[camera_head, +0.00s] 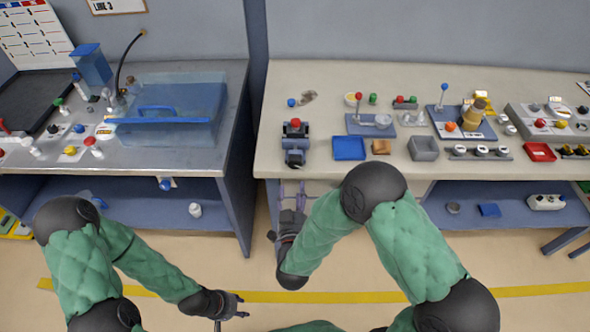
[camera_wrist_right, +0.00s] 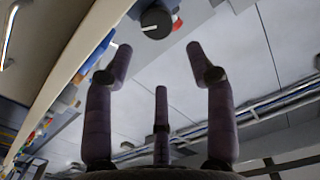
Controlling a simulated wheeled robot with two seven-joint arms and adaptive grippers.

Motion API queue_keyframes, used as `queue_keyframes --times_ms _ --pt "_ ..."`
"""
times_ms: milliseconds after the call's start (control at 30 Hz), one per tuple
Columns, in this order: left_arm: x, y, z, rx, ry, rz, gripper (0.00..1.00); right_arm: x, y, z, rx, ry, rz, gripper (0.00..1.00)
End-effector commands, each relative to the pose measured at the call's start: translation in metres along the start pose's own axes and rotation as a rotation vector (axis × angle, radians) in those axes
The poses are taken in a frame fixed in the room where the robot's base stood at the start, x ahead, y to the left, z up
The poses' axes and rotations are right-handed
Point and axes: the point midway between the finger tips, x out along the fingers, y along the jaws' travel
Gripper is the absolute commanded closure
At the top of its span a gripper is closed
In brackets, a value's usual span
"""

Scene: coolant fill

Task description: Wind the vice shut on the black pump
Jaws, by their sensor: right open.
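The vice (camera_head: 294,156) is a dark blue-grey block at the front edge of the right-hand bench, near its left end. A red-topped dark part (camera_head: 295,126) sits at the vice; I cannot tell whether this is the black pump. My right gripper (camera_head: 291,190) is in front of the bench edge, just below the vice. In the right wrist view it (camera_wrist_right: 158,62) is open and empty. A round black knob (camera_wrist_right: 156,22) with a white mark lies beyond its fingertips, apart from them. My left gripper (camera_head: 236,304) is low over the floor, away from both benches; its opening is unclear.
The left bench (camera_head: 225,120) carries a clear blue box (camera_head: 180,110). A gap separates the benches. Floor around my left gripper is clear.

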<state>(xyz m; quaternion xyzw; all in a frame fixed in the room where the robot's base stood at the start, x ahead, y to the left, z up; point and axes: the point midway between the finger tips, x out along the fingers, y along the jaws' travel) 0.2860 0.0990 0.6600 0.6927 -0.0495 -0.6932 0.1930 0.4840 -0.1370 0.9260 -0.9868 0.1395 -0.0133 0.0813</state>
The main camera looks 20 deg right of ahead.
Motion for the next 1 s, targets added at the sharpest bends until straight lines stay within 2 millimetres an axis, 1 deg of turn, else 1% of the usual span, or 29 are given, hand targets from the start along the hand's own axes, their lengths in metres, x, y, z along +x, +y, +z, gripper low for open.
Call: queue_keyframes --times_ms 33,133,233,367,467,800,1000 --pt "-0.004 0.001 0.000 0.000 0.000 0.000 0.60 0.004 0.002 0.001 -0.066 -0.003 0.003 0.44" --pt "-0.006 0.002 0.000 0.000 0.000 0.000 0.60 0.009 0.003 0.003 -0.168 -0.004 0.001 0.44" --pt "-0.006 0.002 0.000 0.000 0.000 0.000 0.60 0.012 0.003 0.005 -0.220 -0.004 0.000 0.44" --pt "-0.004 0.002 0.000 0.000 0.000 0.000 0.60 0.019 0.003 0.005 -0.234 -0.001 0.000 0.44" --pt "-0.002 0.001 0.000 0.000 0.000 0.000 0.60 0.031 0.004 0.006 -0.232 -0.002 0.002 0.44" --pt "0.009 -0.003 0.000 0.000 0.000 0.000 0.60 0.090 0.004 0.006 -0.232 -0.002 0.001 0.44" --pt "0.013 -0.005 -0.001 0.000 0.000 0.000 0.60 0.112 0.003 0.006 -0.231 -0.003 0.000 0.44"
